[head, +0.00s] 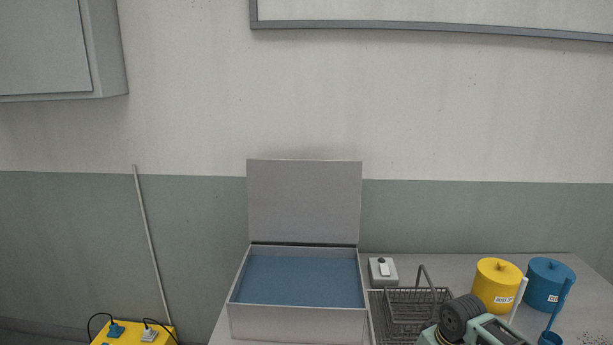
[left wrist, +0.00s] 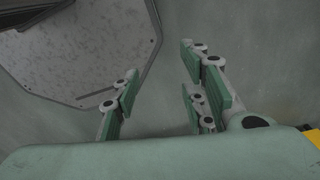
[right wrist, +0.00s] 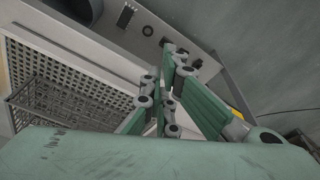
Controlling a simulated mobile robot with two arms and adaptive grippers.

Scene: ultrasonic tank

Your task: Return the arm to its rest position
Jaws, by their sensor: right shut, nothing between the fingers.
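My left gripper (left wrist: 158,82) shows only in the left wrist view, its green-padded fingers spread wide with nothing between them. My right gripper (right wrist: 163,92) shows in the right wrist view, its fingers brought together and empty. It points toward a grey panel with a knob and dark slots (right wrist: 140,32); I cannot tell the distance. In the head view, part of my right arm (head: 478,328) shows at the bottom right, in front of the wire basket (head: 402,302). The right fingertips are not visible there.
An open tank (head: 297,325) with blue liquid and a raised lid (head: 304,200) stands on the table. A small switch box (head: 383,271), yellow canister (head: 497,288) and blue canister (head: 549,284) stand right of it. A yellow box with plugs (head: 135,337) is at the lower left.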

